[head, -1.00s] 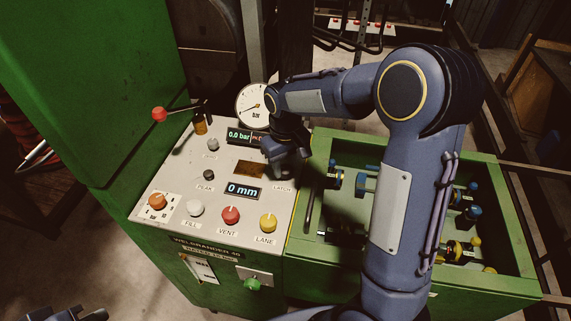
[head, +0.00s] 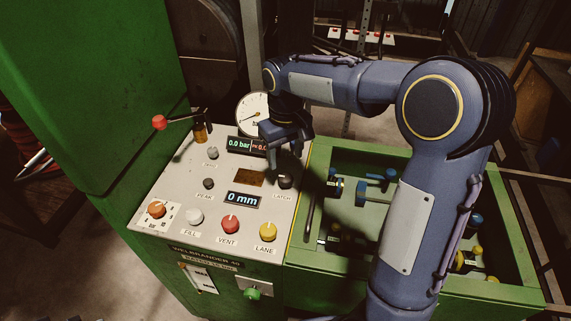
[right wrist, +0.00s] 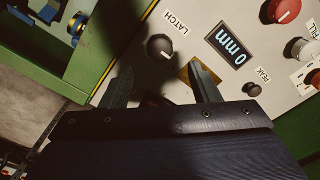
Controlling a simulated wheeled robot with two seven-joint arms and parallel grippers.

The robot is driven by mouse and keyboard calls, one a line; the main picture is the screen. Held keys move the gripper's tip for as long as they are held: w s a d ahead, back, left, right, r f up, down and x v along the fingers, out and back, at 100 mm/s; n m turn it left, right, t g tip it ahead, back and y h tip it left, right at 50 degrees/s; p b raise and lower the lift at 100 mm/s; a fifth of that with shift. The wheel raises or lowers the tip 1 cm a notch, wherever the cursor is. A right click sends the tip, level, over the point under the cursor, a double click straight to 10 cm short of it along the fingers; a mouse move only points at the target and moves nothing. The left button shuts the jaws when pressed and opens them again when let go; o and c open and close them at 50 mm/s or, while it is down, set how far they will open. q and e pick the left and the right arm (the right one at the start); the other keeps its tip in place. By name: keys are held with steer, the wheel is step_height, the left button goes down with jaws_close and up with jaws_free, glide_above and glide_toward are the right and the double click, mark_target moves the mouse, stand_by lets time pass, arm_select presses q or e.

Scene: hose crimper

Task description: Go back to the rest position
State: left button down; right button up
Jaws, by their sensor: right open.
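My right gripper (head: 284,158) is open and empty above the upper right part of the white control panel (head: 180,190), fingers pointing down. The black LATCH knob (head: 285,181) is just below the fingers. In the right wrist view the two fingers (right wrist: 162,82) stand apart, with the LATCH knob (right wrist: 160,47) beyond them and nothing between the fingertips. The 0 mm display (head: 243,200) is lit to the left of the knob. My left gripper is not in view.
The panel carries the FILL (head: 195,217), VENT (head: 230,224) and LANE (head: 265,232) knobs, a red-tipped lever (head: 160,122) and a round gauge (head: 252,107). A green tray (head: 320,257) with several fittings lies to the right. A tall green cabinet (head: 90,80) stands at the left.

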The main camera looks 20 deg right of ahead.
steer(key=shift+r, duration=0.4)
steer(key=shift+s+d+r, duration=0.1)
steer(key=shift+s+r, duration=0.05)
steer(key=shift+s, duration=0.15)
steer(key=s+a+m+t+y, duration=0.2)
steer(key=s+t, duration=0.3)
steer(key=s, duration=1.8)
steer(key=shift+a+m+t+y, duration=0.15)
steer(key=shift+m+t+y, duration=0.25)
steer(key=shift+y, duration=0.5)
steer(key=shift+o, duration=0.2)
steer(key=shift+w+m, duration=0.15)
steer(key=shift+m, duration=0.15)
